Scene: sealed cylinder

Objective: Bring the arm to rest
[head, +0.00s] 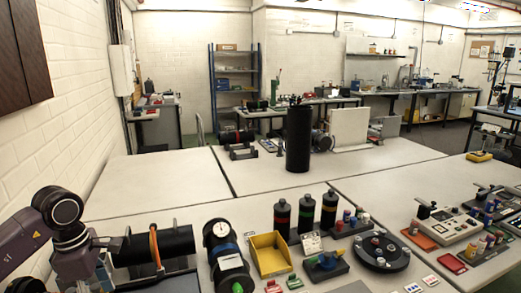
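My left arm comes in from the lower left, and its gripper (102,260) is at the left end of a dark cylinder (178,243) lying on its side with an orange band. The fingers are small and partly hidden, so I cannot tell whether they are open, shut or touching this cylinder. A tall black cylinder (298,140) stands upright on the far table, well away from my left gripper. My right gripper is not in view.
On the near table (210,205) are a black round-faced device (221,246), a yellow bin (269,254), several dark bottles (305,212) and a round black fixture (379,251). The right table holds consoles and small parts. The far-left tabletop (160,180) is clear.

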